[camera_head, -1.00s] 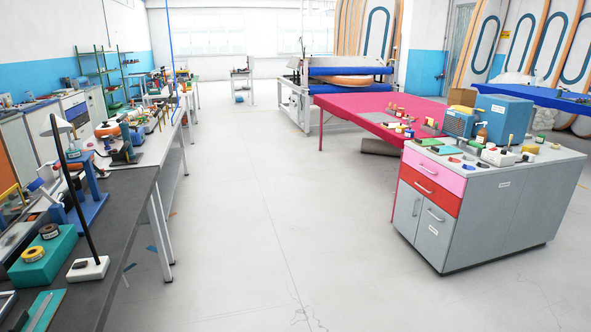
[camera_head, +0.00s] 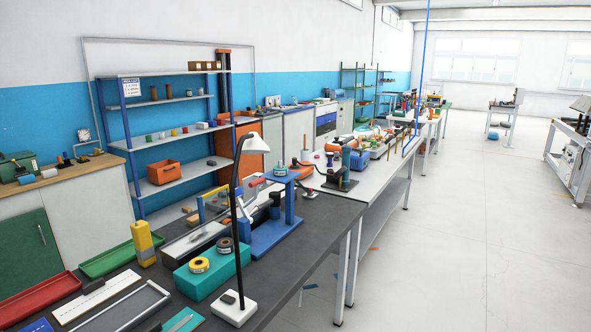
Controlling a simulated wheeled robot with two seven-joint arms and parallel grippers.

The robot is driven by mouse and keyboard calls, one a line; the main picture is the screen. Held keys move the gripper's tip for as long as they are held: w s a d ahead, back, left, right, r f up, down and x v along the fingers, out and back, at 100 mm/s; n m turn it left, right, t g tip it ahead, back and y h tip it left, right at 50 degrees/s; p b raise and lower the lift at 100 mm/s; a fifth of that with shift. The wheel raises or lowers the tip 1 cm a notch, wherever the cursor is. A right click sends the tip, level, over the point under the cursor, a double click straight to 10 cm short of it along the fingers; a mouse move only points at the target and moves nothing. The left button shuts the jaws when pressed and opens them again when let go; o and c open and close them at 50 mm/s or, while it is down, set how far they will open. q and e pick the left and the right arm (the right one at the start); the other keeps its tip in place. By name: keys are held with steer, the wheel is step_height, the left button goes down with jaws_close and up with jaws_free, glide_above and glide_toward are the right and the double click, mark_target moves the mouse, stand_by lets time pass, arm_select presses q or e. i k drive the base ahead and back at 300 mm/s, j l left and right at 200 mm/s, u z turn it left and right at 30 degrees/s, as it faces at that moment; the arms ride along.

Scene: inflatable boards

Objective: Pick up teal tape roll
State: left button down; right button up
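I cannot make out a teal tape roll for certain in the head view. A teal block (camera_head: 205,283) stands on the dark workbench (camera_head: 322,222), with a yellow-rimmed roll (camera_head: 199,265) and a dark roll (camera_head: 225,245) on top of it. Small items on the farther benches are too small to tell apart. Neither of my grippers is in view.
A desk lamp (camera_head: 237,210) with a white base stands at the bench's front edge. A blue press-like stand (camera_head: 285,215) and a red tray (camera_head: 40,301) are also on the bench. Shelves (camera_head: 165,140) stand behind.

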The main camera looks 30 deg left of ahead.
mark_target(283, 172)
steer(key=i+l+u, duration=0.1)
steer(key=i+u, duration=0.35)
steer(key=i, duration=0.15)
steer(key=i+l+u, duration=0.45)
steer(key=i, duration=0.15)
steer(key=i+l+u, duration=0.45)
steer(key=i+j, duration=0.05)
